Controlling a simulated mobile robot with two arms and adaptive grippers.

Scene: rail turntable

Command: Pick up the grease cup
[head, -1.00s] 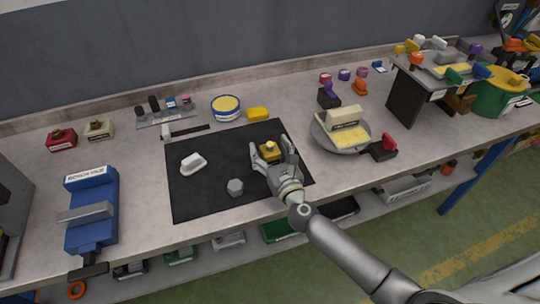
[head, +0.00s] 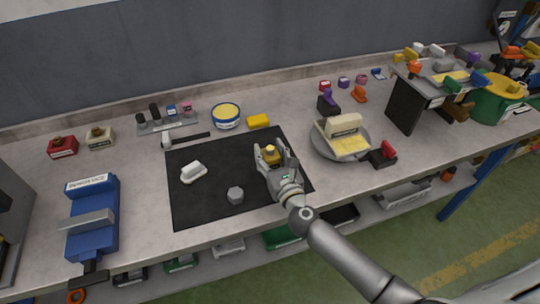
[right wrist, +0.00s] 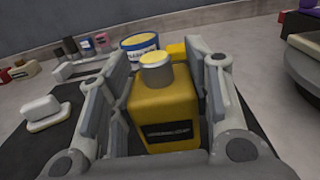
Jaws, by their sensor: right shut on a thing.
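The grease cup (right wrist: 165,110) looks like a yellow block with a round silver cap and a dark label too small to read. In the head view the grease cup (head: 270,155) is upright over the right part of the black mat (head: 215,160). My right gripper (head: 274,160) is shut on it, with one finger on each side, as the right wrist view also shows. The fingers and palm hide its lower part, so I cannot tell whether it touches the mat. My left gripper is out of view.
A white block (head: 194,172) and a grey hexagonal piece (head: 235,194) lie on the mat. Behind it stand a blue tub (head: 227,119) and a yellow block (head: 259,120). A round grey dish (head: 325,147) is close on the right. A blue vise (head: 92,220) stands at the left.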

